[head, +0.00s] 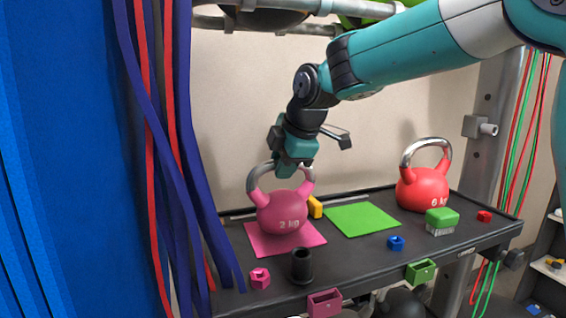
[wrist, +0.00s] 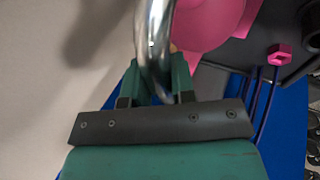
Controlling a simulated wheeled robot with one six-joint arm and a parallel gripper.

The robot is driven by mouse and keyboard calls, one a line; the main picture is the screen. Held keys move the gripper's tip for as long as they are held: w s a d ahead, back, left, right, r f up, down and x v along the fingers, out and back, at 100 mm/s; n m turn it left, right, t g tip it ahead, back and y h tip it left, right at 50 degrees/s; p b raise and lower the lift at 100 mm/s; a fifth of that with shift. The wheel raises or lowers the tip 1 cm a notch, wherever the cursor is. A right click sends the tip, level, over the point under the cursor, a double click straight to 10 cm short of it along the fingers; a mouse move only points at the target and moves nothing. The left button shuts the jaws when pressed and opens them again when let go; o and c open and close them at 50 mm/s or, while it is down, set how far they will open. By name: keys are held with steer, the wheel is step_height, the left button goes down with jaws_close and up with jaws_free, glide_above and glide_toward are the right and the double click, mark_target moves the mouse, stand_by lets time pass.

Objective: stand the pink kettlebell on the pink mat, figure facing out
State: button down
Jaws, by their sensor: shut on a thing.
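The pink kettlebell (head: 283,213) is at the pink mat (head: 309,239) on the left of the shelf, roughly upright, with its "2 kg" figure facing out. I cannot tell whether its base touches the mat. My gripper (head: 290,169) comes down from above and is shut on the kettlebell's metal handle. In the wrist view the shiny handle (wrist: 155,45) runs between the two fingers of my gripper (wrist: 158,82). Part of the pink body (wrist: 205,22) shows beyond it. The fingertips are partly hidden behind the handle.
A green mat (head: 362,218) lies empty to the right. A red 6 kg kettlebell (head: 423,190) stands at the back right. Hanging cables (head: 180,150) are at left.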

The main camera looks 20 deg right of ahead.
steer(key=shift+w+f+b, duration=0.1)
steer(key=shift+f+b, duration=0.25)
steer(key=shift+b, duration=0.05)
steer(key=c, duration=1.4)
jaws_free()
steer(key=shift+f, duration=0.25)
steer(key=o, duration=0.4)
steer(key=shift+o, duration=0.2)
steer(key=shift+r+p, duration=0.5)
steer(key=shift+r, duration=0.1)
steer(key=a+v, duration=0.1)
steer(key=v, duration=0.4)
steer(key=b, duration=0.4)
glide_toward(291, 198)
steer(key=s+d+r, duration=0.2)
steer(key=s, duration=0.4)
steer(key=shift+s+d+r, duration=0.2)
steer(key=shift+s, duration=0.2)
steer(key=s+a+f+m+g+y, duration=0.1)
steer(key=s+a+f+m+g, duration=0.1)
steer(key=s+a+f+m, duration=0.3)
steer(key=s+a+f+m+g+y, duration=0.1)
steer(key=s+a+f+m+g, duration=0.2)
steer(key=s+f, duration=0.9)
steer(key=a+m, duration=0.1)
steer(key=m, duration=0.2)
steer(key=shift+s+a+f+m+g, duration=0.15)
steer(key=shift+a+f+m+g, duration=0.15)
steer(key=shift+a, duration=0.1)
